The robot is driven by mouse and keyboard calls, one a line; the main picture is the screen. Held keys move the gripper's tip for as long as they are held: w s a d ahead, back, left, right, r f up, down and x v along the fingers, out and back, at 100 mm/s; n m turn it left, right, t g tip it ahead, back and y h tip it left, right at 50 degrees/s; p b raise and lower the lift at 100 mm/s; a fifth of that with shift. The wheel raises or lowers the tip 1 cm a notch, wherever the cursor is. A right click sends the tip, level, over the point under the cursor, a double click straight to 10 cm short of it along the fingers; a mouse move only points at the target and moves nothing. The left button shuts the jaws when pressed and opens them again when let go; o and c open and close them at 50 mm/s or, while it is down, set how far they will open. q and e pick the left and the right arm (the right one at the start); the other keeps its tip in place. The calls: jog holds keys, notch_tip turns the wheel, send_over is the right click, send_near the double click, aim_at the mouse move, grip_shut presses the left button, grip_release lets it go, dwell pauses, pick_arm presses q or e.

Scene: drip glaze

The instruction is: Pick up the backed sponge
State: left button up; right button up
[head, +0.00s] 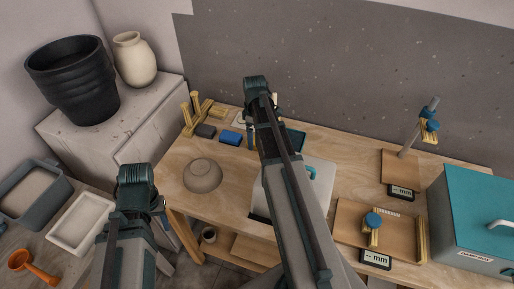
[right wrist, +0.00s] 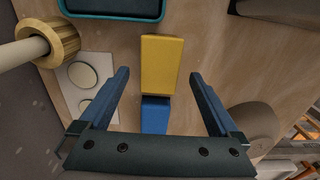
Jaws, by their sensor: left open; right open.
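A yellow block (right wrist: 162,63) and a blue block (right wrist: 155,115) lie end to end in the right wrist view. I cannot tell whether they are one backed sponge or two things. A blue block (head: 230,137) also shows in the head view, on the table left of my right arm. My right gripper (right wrist: 160,75) is open and empty, its fingers on either side of the blocks and apart from them. The palm hides the blue block's near end. My left gripper (head: 138,190) is open at the lower left, away from the blocks; its fingertips are hard to make out.
A teal tray (right wrist: 112,8) lies beyond the yellow block. A white plate with round discs (right wrist: 82,75) and a wooden ring on a rod (right wrist: 60,36) are left of the fingers.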

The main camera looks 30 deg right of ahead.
notch_tip(320, 180, down, 3)
jog(key=shift+w+f+b, duration=0.1)
jog(key=shift+b, duration=0.95)
pick_arm(q)
notch_tip(320, 180, down, 3)
jog(key=shift+r, duration=0.1)
pick_arm(e)
jog(key=shift+c, duration=0.3)
jog(key=c, duration=1.4)
jog(key=shift+r, duration=0.25)
jog(key=shift+r+p, duration=0.4)
jog(key=shift+p, duration=0.25)
notch_tip(320, 180, up, 3)
jog(key=p, duration=0.3)
pick_arm(q)
notch_tip(320, 180, up, 5)
jog(key=shift+p, duration=0.5)
pick_arm(e)
jog(key=s+a, duration=0.3)
jog(key=a, duration=0.1)
jog(key=s+a, duration=0.4)
jog(key=s+a+r, duration=0.1)
jog(key=s+a, duration=0.2)
jog(key=a, duration=0.1)
jog(key=shift+s+a, duration=0.1)
jog(key=shift+s, duration=0.15)
